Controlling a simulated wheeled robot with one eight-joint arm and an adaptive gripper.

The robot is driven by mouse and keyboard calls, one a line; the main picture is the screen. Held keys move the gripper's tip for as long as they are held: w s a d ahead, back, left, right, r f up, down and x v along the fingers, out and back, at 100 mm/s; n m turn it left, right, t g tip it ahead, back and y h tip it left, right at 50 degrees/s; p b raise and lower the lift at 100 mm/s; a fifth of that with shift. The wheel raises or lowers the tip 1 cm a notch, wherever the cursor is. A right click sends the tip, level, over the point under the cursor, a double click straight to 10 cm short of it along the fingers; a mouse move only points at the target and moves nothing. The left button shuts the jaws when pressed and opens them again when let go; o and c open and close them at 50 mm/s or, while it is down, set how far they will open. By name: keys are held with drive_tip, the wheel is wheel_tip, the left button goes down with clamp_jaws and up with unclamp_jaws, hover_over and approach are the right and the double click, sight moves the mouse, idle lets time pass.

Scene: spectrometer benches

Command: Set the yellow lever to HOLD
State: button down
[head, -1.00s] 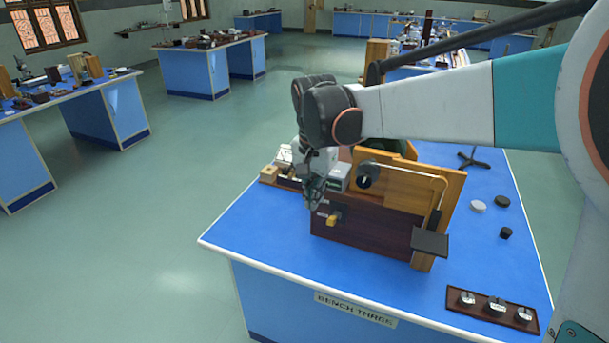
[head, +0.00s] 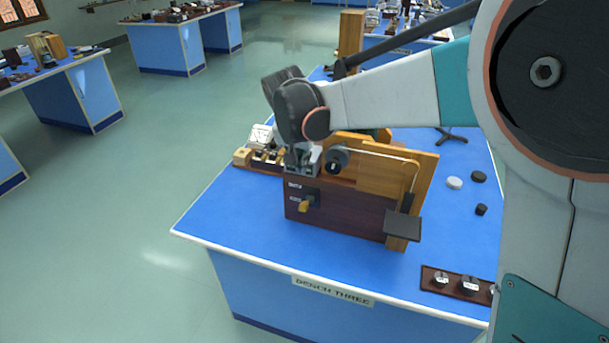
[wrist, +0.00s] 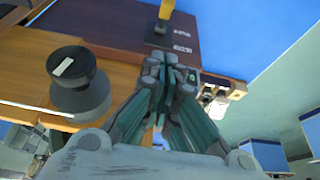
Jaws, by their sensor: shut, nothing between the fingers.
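The yellow lever (head: 304,206) is on the front of a dark red-brown box (head: 345,215) on the blue bench. It points down and a little left from a dark pivot. Two small pale labels are to its left, too small to read. In the wrist view the lever (wrist: 167,9) is at the top edge, partly cut off, with the labels below and right of it. My gripper (head: 302,172) is above the lever by the box's upper left corner, apart from the lever. In the wrist view my gripper (wrist: 168,64) has its fingers together, holding nothing.
A round black knob (head: 335,160) on the wooden part is close to my gripper; it looms left in the wrist view (wrist: 78,80). A black plate (head: 403,225) juts out at right. A tray of small items (head: 262,157) stands behind left. The bench front is clear.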

drive_tip(key=b, duration=0.3)
hover_over(304, 202)
drive_tip(key=w, duration=0.2)
drive_tip(key=f, duration=0.9)
drive_tip(key=shift+s+d+f, duration=0.1)
drive_tip(key=shift+d, duration=0.25)
drive_tip(key=shift+s+a+f, duration=0.15)
drive_tip(key=shift+s+f, duration=0.15)
drive_tip(key=shift+f, duration=0.2)
drive_tip(key=shift+s+a+f, duration=0.1)
drive_tip(key=shift+s+f, duration=0.15)
drive_tip(key=shift+f, duration=0.2)
drive_tip(key=shift+s+f+b, duration=0.25)
drive_tip(key=shift+f+b, duration=0.05)
drive_tip(key=shift+f, duration=0.25)
drive_tip(key=shift+s+a+f, duration=0.1)
drive_tip(key=shift+s+a, duration=0.05)
